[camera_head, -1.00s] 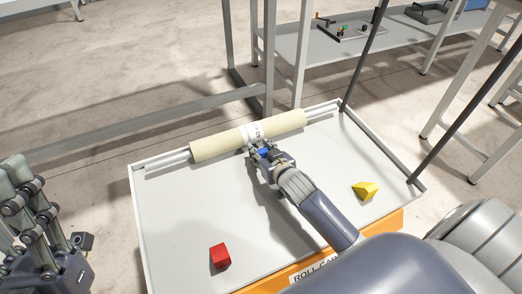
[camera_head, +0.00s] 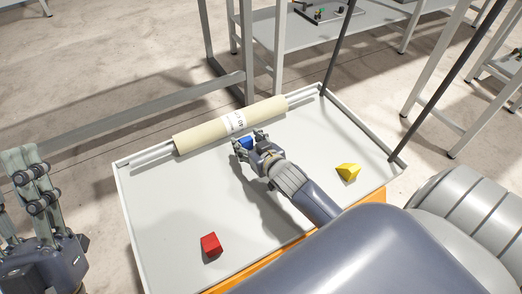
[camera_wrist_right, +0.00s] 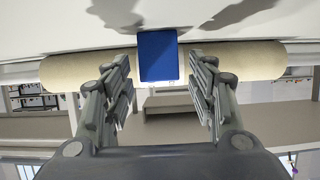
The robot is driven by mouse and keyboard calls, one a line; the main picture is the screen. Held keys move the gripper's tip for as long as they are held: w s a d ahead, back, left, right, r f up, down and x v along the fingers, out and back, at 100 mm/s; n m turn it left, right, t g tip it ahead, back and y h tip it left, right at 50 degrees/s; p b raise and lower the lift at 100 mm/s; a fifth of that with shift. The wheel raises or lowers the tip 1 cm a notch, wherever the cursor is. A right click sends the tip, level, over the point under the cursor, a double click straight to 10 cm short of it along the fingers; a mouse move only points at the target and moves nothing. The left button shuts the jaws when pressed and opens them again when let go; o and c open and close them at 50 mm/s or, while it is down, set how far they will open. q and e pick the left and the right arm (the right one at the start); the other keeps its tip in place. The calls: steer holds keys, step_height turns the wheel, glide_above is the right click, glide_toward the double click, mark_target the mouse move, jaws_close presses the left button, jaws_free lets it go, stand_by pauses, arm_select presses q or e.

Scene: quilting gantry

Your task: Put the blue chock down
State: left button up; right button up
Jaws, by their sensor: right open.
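The blue chock (camera_head: 246,143) is on the roll cart's white tray (camera_head: 170,215), close against or just beside the near side of the cream fabric roll (camera_head: 190,136). My right gripper (camera_head: 250,139) is open, with its fingers spread to either side of the chock. In the right wrist view the blue chock (camera_wrist_right: 158,56) lies between and beyond the open fingers (camera_wrist_right: 160,75), with a gap on both sides. My left gripper (camera_head: 25,165) is at the left edge, away from the tray; its jaw state is unclear.
A red chock (camera_head: 211,245) lies near the tray's front left. A yellow chock (camera_head: 348,173) lies near its right side. The tray has a low raised rim and dark posts (camera_head: 342,50). A grey table (camera_head: 290,35) stands behind. The tray's middle left is clear.

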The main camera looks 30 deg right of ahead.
mark_target(247, 141)
steer(key=p+v, duration=0.1)
steer(key=v, duration=0.2)
steer(key=shift+s+r, duration=0.15)
steer(key=shift+s, duration=0.2)
steer(key=p+v, duration=0.1)
steer(key=v, duration=0.3)
steer(key=shift+s, duration=0.15)
steer(key=shift+s+r+p, duration=0.2)
steer(key=shift+s+p, duration=0.15)
arm_select(q)
steer(key=w+f+g+y, duration=0.3)
steer(key=w+f+g, duration=0.4)
steer(key=f, duration=0.4)
steer(key=shift+f+g, duration=0.3)
steer(key=shift+g, duration=0.1)
arm_select(e)
steer(key=a+r+n+t+y, duration=0.1)
steer(key=a+r+t+y, duration=0.1)
steer(key=a+r, duration=0.2)
steer(key=s+a+r+n+t+y, duration=0.1)
steer(key=a+r, duration=0.4)
steer(key=r, duration=0.6)
steer(key=a+r+n+t+y, duration=0.1)
steer(key=a+r+t+y, duration=0.1)
steer(key=a+r, duration=0.3)
step_height(247, 141, up, 3)
steer(key=shift+s+r+t+y, duration=0.1)
steer(key=shift+s+t+y, duration=0.2)
steer(key=shift+t, duration=0.2)
